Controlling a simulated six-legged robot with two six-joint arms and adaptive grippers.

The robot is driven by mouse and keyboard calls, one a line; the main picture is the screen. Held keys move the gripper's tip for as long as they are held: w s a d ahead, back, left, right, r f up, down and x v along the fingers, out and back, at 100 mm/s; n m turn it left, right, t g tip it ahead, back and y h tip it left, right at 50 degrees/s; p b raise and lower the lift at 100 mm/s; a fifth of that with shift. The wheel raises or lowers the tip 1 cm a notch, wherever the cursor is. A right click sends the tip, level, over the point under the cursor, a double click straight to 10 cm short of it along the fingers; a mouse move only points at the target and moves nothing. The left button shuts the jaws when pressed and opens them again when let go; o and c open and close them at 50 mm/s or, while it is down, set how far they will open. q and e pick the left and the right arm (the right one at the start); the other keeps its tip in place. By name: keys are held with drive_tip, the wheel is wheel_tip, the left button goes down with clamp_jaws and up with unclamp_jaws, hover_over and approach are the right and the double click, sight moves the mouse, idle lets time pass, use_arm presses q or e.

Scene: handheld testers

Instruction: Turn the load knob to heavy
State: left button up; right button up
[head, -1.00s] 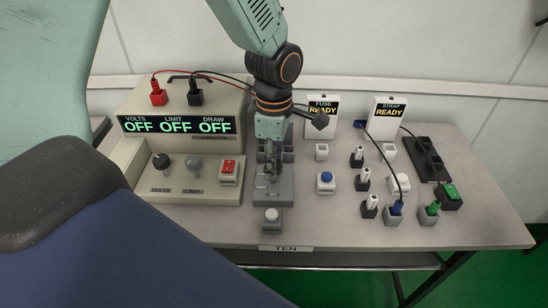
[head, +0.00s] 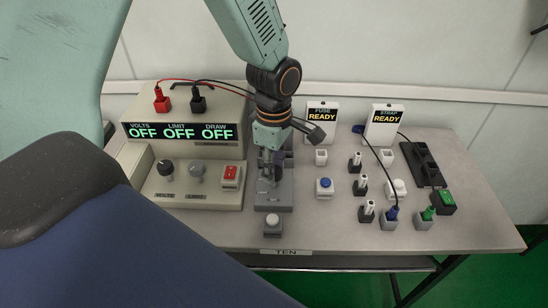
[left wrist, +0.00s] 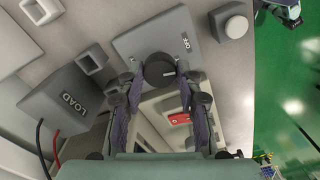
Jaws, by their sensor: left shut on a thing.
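The load knob (left wrist: 160,72) is a dark round knob on a grey plate (left wrist: 140,42) marked OFF in the left wrist view. Its other position marks cannot be read. My left gripper (left wrist: 160,78) has its fingertips on either side of the knob and is shut on it. In the head view my left gripper (head: 268,178) reaches down onto the grey load unit (head: 272,198), and its fingers hide the knob. A grey block marked LOAD (left wrist: 68,103) shows in the left wrist view. My right gripper is not in view.
A beige supply (head: 190,105) reading OFF, with two knobs and a red switch (head: 229,175), stands left of the load unit. A white button (head: 272,222) sits in front. A blue button (head: 324,184), several plugs and two READY signs (head: 321,118) are right.

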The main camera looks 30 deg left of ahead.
use_arm(q)
drive_tip(key=m+p, duration=0.7)
drive_tip(key=shift+s+r, duration=0.1)
drive_tip(key=shift+r, duration=0.05)
drive_tip(key=m+p, duration=0.3)
drive_tip(key=m, duration=0.1)
drive_tip(key=shift+m, duration=0.4)
drive_tip(key=m+p, duration=0.2)
drive_tip(key=m, duration=0.1)
drive_tip(key=shift+m, duration=0.3)
drive_tip(key=m+p, duration=0.1)
drive_tip(key=m, duration=0.2)
drive_tip(key=shift+m, duration=0.4)
drive_tip(key=m, duration=0.4)
drive_tip(key=shift+p, duration=0.3)
drive_tip(key=m, duration=0.5)
drive_tip(key=shift+f, duration=0.2)
drive_tip(key=m, duration=0.5)
drive_tip(key=shift+m, duration=0.3)
